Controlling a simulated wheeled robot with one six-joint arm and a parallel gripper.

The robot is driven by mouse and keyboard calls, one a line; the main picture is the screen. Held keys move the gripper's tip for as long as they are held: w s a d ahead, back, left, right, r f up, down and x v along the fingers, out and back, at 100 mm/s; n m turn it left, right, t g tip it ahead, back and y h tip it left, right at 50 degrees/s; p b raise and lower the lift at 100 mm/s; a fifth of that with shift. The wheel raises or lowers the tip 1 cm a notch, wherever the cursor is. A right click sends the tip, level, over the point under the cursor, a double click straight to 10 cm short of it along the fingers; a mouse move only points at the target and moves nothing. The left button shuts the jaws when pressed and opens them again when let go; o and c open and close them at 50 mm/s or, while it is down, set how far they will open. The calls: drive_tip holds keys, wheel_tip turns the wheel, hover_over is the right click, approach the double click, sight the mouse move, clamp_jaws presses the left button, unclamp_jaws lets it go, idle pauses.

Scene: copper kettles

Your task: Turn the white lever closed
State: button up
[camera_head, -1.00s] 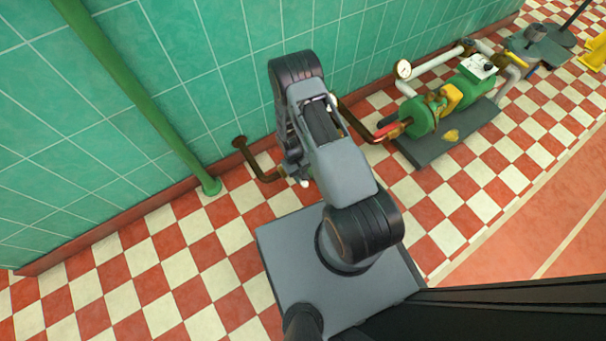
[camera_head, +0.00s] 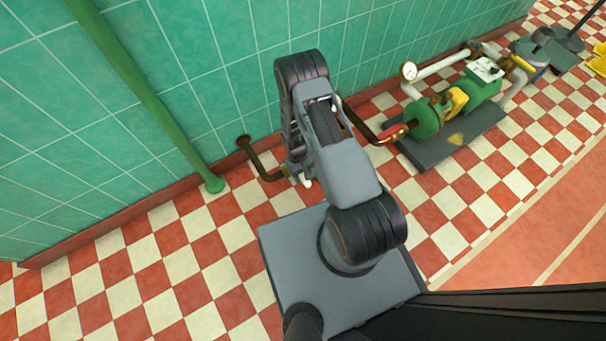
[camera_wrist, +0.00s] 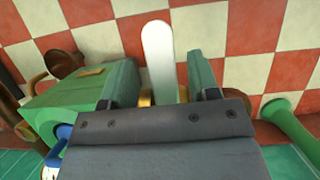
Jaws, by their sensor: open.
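The white lever (camera_wrist: 158,56) stands upright in the middle of the wrist view. It lies between the two fingers of my gripper (camera_wrist: 161,72), which are apart, with a visible gap on each side of the lever. The lever's lower end is hidden behind the gripper's body; some brass (camera_wrist: 145,98) shows near it. In the head view a small white piece (camera_head: 307,182), perhaps the lever's end, shows beside my arm. My arm hides the gripper there.
A green housing (camera_wrist: 65,102) is close to the left finger. A brown pipe (camera_head: 262,170) runs beside the arm along the tiled wall. A green pump (camera_head: 428,118) stands to the right, and a green wall pipe (camera_head: 150,98) to the left. Checkered floor is clear at lower left.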

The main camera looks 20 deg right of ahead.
drive_tip(key=d+p+v, duration=0.1)
drive_tip(key=p+v, duration=0.3)
drive_tip(key=v, duration=0.9)
drive_tip(key=shift+w+a+r, duration=0.15)
drive_tip(key=shift+a+r, duration=0.2)
drive_tip(key=shift+a, duration=0.15)
wheel_tip(320, 180, up, 38)
drive_tip(key=m+t+p, duration=0.1)
drive_tip(key=t+p, duration=0.3)
drive_tip(key=p, duration=1.2)
drive_tip(key=s+r+t+p, duration=0.1)
drive_tip(key=s+r+p, duration=0.3)
drive_tip(key=r, duration=0.5)
drive_tip(key=s+r+t+p, duration=0.1)
drive_tip(key=s+r+p, duration=0.3)
drive_tip(key=r, duration=0.5)
drive_tip(key=s+r+m+t+p, duration=0.1)
drive_tip(key=s+r+p, duration=0.4)
drive_tip(key=r, duration=0.5)
drive_tip(key=shift+a+t+y+p, duration=0.2)
drive_tip(key=shift+t+y+p, duration=0.25)
drive_tip(key=shift+p, duration=0.25)
drive_tip(key=shift+r, duration=0.1)
